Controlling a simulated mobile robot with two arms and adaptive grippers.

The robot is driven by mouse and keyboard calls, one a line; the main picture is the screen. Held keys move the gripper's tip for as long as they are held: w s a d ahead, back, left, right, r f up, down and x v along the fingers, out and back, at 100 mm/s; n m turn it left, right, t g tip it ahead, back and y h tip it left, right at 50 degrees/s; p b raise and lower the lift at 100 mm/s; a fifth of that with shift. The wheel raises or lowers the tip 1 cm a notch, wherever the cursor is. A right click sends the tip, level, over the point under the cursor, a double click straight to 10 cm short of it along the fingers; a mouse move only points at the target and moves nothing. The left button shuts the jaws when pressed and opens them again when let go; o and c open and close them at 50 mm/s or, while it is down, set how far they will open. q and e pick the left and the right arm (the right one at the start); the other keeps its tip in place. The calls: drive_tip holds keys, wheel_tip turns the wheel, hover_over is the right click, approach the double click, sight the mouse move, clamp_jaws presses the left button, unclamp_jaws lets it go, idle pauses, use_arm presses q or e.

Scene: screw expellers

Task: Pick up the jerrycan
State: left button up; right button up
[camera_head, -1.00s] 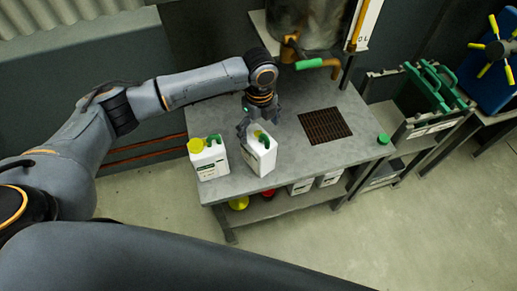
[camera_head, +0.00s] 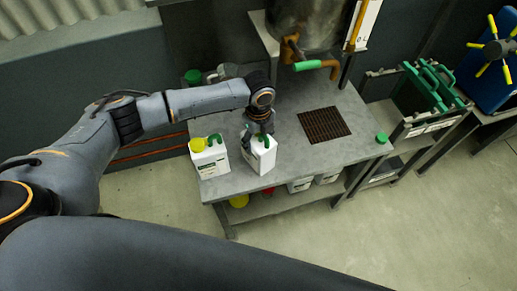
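Two white jerrycans stand on the grey table (camera_head: 290,168) near its front left. The right jerrycan (camera_head: 262,160) has a green handle and is upright. The left jerrycan (camera_head: 210,162) carries a yellow cap and also has green on top. My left gripper (camera_head: 257,138) points down at the top of the right jerrycan, over its handle. The gripper hides part of that top. The fingers are small and dark, so I cannot tell whether they grip the handle. My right gripper is not in view.
A dark grate (camera_head: 324,125) is set in the table, with a green cap (camera_head: 382,138) to its right. A pipe with a green handle (camera_head: 307,65) hangs behind. A green-lidded item (camera_head: 193,76) stands at the back left. More containers sit on the lower shelf.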

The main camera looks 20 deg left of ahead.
use_arm(q)
drive_tip(key=c, duration=0.8)
drive_tip(key=shift+r+b, duration=0.4)
drive_tip(key=shift+r, duration=0.2)
drive_tip(key=s+r, duration=0.1)
drive_tip(key=r, duration=0.1)
drive_tip(key=s+r+b, duration=0.1)
drive_tip(key=r, duration=0.1)
drive_tip(key=s+d+r, duration=0.1)
drive_tip(key=s+r, duration=0.1)
drive_tip(key=r, duration=0.1)
drive_tip(key=shift+d, duration=0.1)
drive_tip(key=s+d+r+b, duration=0.25)
drive_tip(key=s+r, duration=0.25)
drive_tip(key=s, duration=0.5)
drive_tip(key=a+r+n, duration=0.1)
drive_tip(key=a+n, duration=0.1)
drive_tip(key=n, duration=0.6)
drive_tip(key=a+r+n, duration=0.1)
drive_tip(key=a+n, duration=0.2)
drive_tip(key=n, duration=0.5)
drive_tip(key=a+r+n, duration=0.1)
drive_tip(key=a+n, duration=0.1)
drive_tip(key=n, duration=0.6)
drive_tip(key=shift+a+r+n+p, duration=0.25)
drive_tip(key=shift+a+n+p, duration=0.15)
